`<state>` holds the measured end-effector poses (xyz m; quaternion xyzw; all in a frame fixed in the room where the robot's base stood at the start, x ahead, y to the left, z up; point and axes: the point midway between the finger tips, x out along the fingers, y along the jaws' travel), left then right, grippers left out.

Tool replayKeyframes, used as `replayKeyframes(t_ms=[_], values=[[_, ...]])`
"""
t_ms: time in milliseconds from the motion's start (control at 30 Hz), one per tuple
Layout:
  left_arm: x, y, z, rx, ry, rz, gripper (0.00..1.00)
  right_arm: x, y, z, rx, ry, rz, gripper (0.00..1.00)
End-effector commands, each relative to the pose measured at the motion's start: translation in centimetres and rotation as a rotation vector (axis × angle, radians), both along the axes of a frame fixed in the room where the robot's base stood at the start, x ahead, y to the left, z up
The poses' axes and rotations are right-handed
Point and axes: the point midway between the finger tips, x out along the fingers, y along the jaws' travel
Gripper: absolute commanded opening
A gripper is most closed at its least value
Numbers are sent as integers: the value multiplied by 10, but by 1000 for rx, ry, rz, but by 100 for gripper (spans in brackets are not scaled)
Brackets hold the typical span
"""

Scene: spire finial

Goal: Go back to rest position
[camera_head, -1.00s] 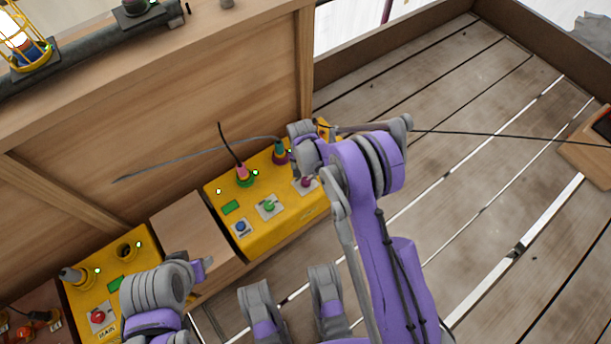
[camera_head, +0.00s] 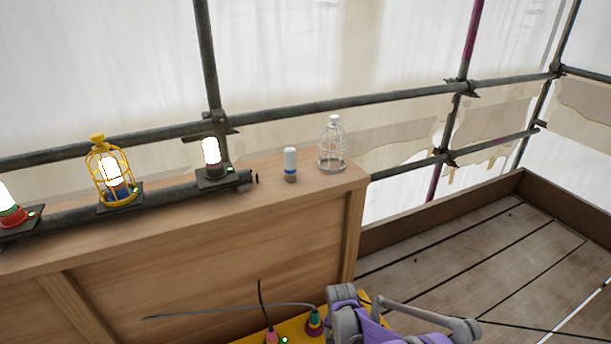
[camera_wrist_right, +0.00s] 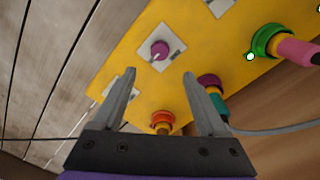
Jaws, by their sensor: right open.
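My right gripper (camera_wrist_right: 160,100) is open and empty in the right wrist view. Its two fingers point toward a yellow control box (camera_wrist_right: 130,60), with a purple knob (camera_wrist_right: 159,50) on a pale plate beyond the gap and an orange-red round fitting (camera_wrist_right: 161,121) low between the fingers. Whether the fingers touch the box is unclear. In the head view, my right arm (camera_head: 370,328) shows at the bottom edge over the box's right end. My left gripper is not in view.
A yellow caged lamp (camera_head: 108,172) and a lit lamp (camera_head: 211,155) stand along a dark pipe. Planked floor (camera_head: 500,260) lies open at right.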

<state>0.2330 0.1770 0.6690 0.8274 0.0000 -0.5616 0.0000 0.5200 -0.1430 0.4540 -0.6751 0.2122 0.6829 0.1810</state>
Motion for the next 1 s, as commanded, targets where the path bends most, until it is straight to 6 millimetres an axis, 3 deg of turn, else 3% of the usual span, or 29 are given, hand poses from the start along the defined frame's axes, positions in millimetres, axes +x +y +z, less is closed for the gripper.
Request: replayKeyframes(t_ms=[133,267,400,600,800,1000], values=[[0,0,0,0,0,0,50,-7,-3,24,3,-17,25,75],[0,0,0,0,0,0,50,-24,-8,71,9,-55,81,75],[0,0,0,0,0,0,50,-55,-14,123,12,-106,158,75],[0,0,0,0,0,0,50,-110,-21,179,7,-179,267,75],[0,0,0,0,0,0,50,-174,-27,213,-8,-252,374,75],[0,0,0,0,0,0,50,-230,-31,223,-29,-314,466,75]])
